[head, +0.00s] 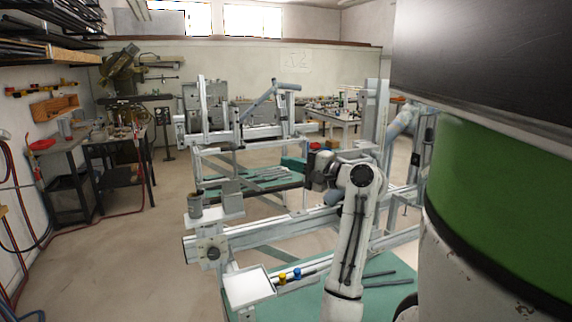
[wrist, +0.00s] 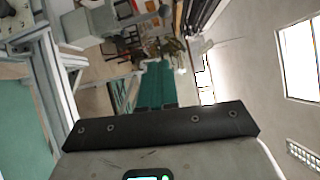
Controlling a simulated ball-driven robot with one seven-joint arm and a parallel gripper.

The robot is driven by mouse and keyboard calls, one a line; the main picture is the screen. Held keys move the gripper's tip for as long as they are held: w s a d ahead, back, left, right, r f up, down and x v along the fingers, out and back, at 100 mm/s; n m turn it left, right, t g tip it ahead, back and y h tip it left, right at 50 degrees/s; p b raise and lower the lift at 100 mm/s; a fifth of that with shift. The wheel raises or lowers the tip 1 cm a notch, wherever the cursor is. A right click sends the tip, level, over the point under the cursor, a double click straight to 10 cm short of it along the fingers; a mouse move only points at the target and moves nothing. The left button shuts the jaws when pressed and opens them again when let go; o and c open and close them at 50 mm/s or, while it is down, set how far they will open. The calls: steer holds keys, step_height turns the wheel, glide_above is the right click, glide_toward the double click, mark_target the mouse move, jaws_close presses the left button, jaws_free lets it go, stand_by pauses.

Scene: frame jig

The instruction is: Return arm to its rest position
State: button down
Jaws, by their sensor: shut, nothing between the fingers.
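My arm (head: 352,235) stands at the centre right of the head view, its white links rising to a bent joint over the frame jig. My gripper (head: 315,152) is at the far end of the bend, small and partly hidden by the wrist. It is shut and empty, held above the jig's rail (head: 270,228) with nothing in it. In the wrist view a dark bar with several bolts crosses the lower part, and the wrist camera looks sideways across the room.
Yellow and blue knobs are beside the tray. A second frame (head: 240,135) stands behind. A bench (head: 75,150) lines the left wall. The floor at left (head: 125,245) is clear.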

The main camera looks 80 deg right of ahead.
stand_by(0.5)
steer(key=w+a+f+n+g+y, duration=0.3)
steer(key=w+a+f+n+y, duration=0.15)
steer(key=w+a+f, duration=0.65)
steer(key=w+a+f+n+g+y, duration=0.4)
steer(key=a+f, duration=0.5)
steer(key=f, duration=0.5)
steer(key=s+a+f+n+g, duration=0.2)
steer(key=a+f+n+g, duration=0.2)
steer(key=a+f+n, duration=0.55)
steer(key=s+a+f+n+g, duration=0.2)
steer(key=s+a+f, duration=0.1)
steer(key=s+a, duration=0.2)
steer(key=s+a+f+n+g, duration=0.2)
steer(key=s+a, duration=0.4)
steer(key=a, duration=0.4)
step_height(320, 180, down, 2)
steer(key=shift+s+a+f+n+g, duration=0.1)
steer(key=shift+s+a+n+g, duration=0.25)
steer(key=shift+n, duration=0.35)
steer(key=shift+h, duration=0.25)
